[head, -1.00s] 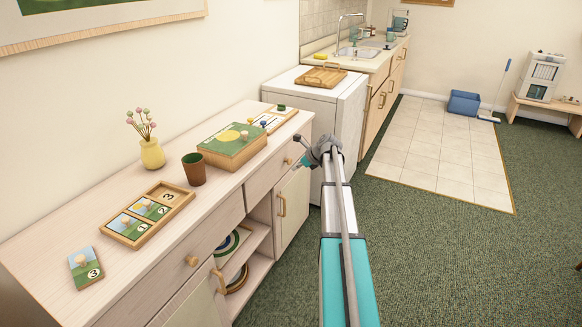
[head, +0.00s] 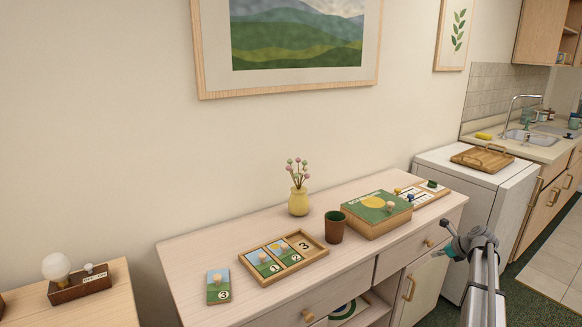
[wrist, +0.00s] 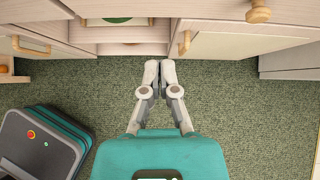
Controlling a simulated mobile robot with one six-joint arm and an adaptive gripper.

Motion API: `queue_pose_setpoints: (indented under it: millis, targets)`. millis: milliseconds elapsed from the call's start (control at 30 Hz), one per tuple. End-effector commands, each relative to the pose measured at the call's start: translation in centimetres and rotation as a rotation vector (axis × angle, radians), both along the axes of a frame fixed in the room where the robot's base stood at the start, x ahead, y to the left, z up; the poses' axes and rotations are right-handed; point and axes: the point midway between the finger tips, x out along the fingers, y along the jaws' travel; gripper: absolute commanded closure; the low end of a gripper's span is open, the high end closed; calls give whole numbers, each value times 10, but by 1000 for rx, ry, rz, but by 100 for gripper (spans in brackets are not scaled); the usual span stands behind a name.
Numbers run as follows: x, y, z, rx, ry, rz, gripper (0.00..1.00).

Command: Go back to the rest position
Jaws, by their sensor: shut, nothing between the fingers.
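My gripper (wrist: 160,72) shows in the wrist view with its two fingers together and nothing between them. It points at the front of the wooden sideboard, over the green carpet (wrist: 225,95). In the head view my gripper (head: 447,242) is at the lower right, in front of the sideboard's right end and apart from the things on top. The wooden sideboard (head: 215,258) runs along the wall.
On the sideboard are a card tray (head: 316,257), a loose card (head: 219,287), a brown cup (head: 334,227), a green box (head: 376,215) and a yellow vase (head: 298,202). A white appliance (head: 510,185) stands right of it. Knobs and handles stick out in front.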

Motion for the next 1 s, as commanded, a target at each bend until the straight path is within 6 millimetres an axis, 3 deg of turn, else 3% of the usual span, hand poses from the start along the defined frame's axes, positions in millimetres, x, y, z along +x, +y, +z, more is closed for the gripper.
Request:
queue_pose_setpoints:
  millis: [167, 467, 700, 1000]
  targets:
    - [-10, 50, -7, -109, -5, 161, 100]
    - [-48, 168, -24, -400, -32, 644, 100]
    - [-93, 252, -36, -611, -71, 1077, 100]
    - [-162, 335, -47, -820, -135, 1638, 100]
